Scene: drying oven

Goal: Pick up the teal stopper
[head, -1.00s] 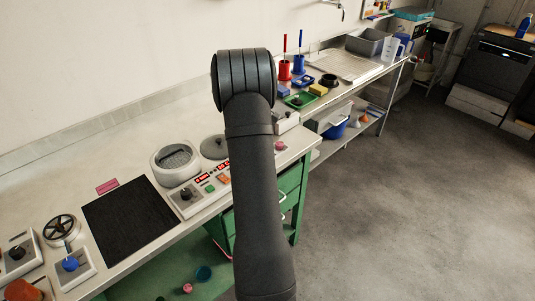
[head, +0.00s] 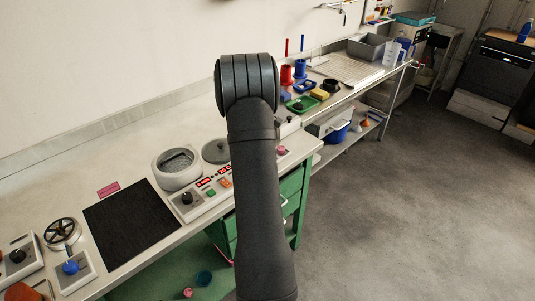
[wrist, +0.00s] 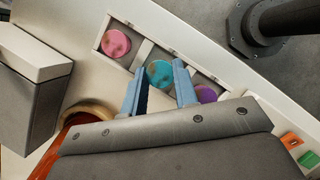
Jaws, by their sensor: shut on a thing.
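The teal stopper (wrist: 160,73) sits among the openings of a pale holder in the wrist view. My gripper (wrist: 160,88) has its two blue fingers on either side of the stopper and is shut on it. The stopper's round top shows between and just beyond the fingertips; its lower part is hidden. I cannot tell whether it is clear of its opening. In the head view my arm hides the gripper and the teal stopper.
A pink stopper (wrist: 116,43) and a purple stopper (wrist: 207,93) flank it closely in the holder. A grey box (wrist: 30,95) and an orange-brown vessel (wrist: 75,130) stand at left. A control panel (head: 207,195) and black mat (head: 130,222) lie on the bench.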

